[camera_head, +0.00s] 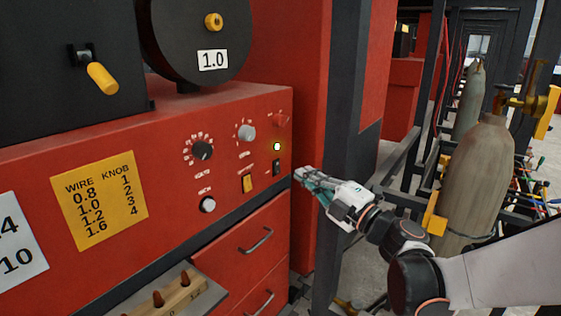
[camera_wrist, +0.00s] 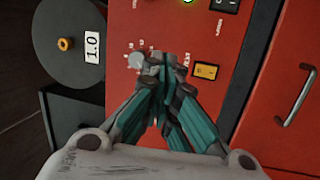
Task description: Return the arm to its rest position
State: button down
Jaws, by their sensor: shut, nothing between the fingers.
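My gripper (camera_head: 304,176) is at the right end of the red machine's control panel (camera_head: 262,108) in the head view, in front of the panel's right edge. Its fingers are together and hold nothing. In the wrist view my gripper (camera_wrist: 162,62) points at the panel, with its tips in front of a pale grey knob (camera_wrist: 136,61) and a yellow rocker switch (camera_wrist: 206,71). I cannot tell whether the tips touch the panel. My arm reaches in from the lower right of the head view.
A green lamp (camera_head: 277,147) glows on the panel. Drawers with handles (camera_head: 256,241) are below. A dark post (camera_head: 340,130) stands behind my gripper. A gas cylinder (camera_head: 478,180) stands at the right, near my arm. A wooden block with pegs (camera_head: 170,297) lies at the lower left.

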jog(key=d+r+m+t+h, duration=0.4)
jog(key=d+m+h, duration=0.1)
jog(key=m, duration=0.2)
jog(key=s+d+f+m+g+h+b, duration=0.25)
jog(key=s+d+m+h, duration=0.25)
jog(key=d+m+h, duration=0.55)
jog(key=s+a+f+m+g+y, duration=0.2)
jog(key=s+a+f+m+g, duration=0.2)
jog(key=s+f, duration=1.4)
jog(key=s+m+g, duration=0.2)
jog(key=m+g, duration=0.1)
jog(key=g, duration=0.2)
jog(key=shift+s+a+f+g+b, duration=0.15)
jog(key=shift+a+f+g+b, duration=0.1)
jog(key=shift+g+b, duration=0.1)
